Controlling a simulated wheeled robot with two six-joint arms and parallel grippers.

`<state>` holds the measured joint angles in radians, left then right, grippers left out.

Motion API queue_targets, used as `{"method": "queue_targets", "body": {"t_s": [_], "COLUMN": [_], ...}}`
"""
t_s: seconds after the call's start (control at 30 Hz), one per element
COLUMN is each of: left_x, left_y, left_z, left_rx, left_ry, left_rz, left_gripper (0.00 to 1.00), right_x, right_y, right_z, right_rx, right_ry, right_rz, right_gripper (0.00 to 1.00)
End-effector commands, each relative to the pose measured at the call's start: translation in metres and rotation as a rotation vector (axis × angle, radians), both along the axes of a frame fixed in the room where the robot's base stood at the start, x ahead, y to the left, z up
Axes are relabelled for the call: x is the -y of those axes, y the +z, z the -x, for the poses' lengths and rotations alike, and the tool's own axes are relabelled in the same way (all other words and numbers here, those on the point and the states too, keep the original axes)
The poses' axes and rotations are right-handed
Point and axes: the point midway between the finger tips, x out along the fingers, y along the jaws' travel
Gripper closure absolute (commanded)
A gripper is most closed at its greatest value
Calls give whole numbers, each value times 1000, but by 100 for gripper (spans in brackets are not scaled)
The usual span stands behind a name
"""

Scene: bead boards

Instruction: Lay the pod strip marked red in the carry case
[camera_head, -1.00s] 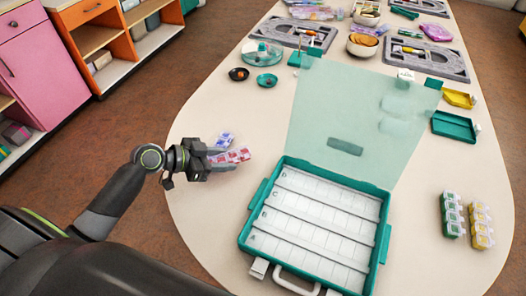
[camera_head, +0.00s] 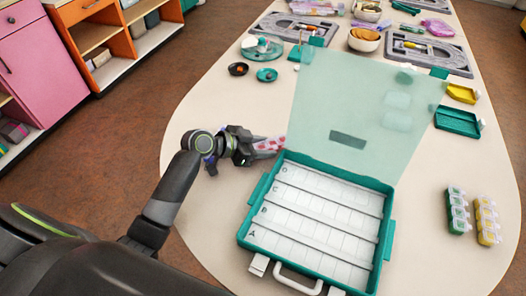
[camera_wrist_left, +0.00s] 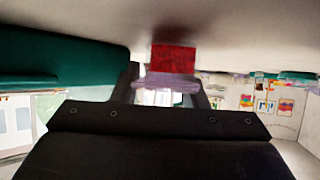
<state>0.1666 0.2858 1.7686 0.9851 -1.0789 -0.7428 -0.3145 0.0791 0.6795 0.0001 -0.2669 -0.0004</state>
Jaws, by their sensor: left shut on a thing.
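My left gripper (camera_head: 254,147) is shut on the red-marked pod strip (camera_head: 270,145), which points right toward the case's back left corner. In the left wrist view a red block of the strip (camera_wrist_left: 173,59) shows between the fingers. The teal carry case (camera_head: 246,236) lies open on the table with its clear lid (camera_head: 330,95) tilted back. Its white rows, lettered at the left end, are empty. The strip is close to the case; whether it overlaps the rim cannot be told. My right gripper is not in view.
A blue-purple strip (camera_head: 211,168) is mostly hidden behind my left arm. A green strip (camera_head: 457,211) and a yellow strip (camera_head: 487,220) lie right of the case. Small black (camera_head: 238,69) and teal (camera_head: 267,75) dishes, trays and bowls stand farther back.

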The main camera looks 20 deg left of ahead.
Motion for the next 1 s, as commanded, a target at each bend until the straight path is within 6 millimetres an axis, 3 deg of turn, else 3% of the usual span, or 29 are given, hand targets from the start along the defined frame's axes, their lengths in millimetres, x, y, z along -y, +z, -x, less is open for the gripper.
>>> {"method": "queue_targets", "body": {"t_s": [0.43, 0.47, 0.5, 0.87, 1.0], "left_x": [0, 0, 0, 0, -12], "left_y": [-9, -8, -8, -3, 2], "left_z": [0, 0, 0, 0, 10], "left_rx": [2, 1, 1, 1, 3], "left_ry": [0, 0, 0, 0, 1], "left_rz": [1, 0, 0, 0, -6], "left_gripper": [85, 57, 51, 51, 51], "right_x": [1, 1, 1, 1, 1], "right_y": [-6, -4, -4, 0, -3], "right_z": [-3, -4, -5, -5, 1], "right_rx": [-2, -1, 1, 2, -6], "right_ry": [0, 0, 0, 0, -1], "right_rz": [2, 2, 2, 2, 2], "right_gripper": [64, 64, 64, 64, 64]}}
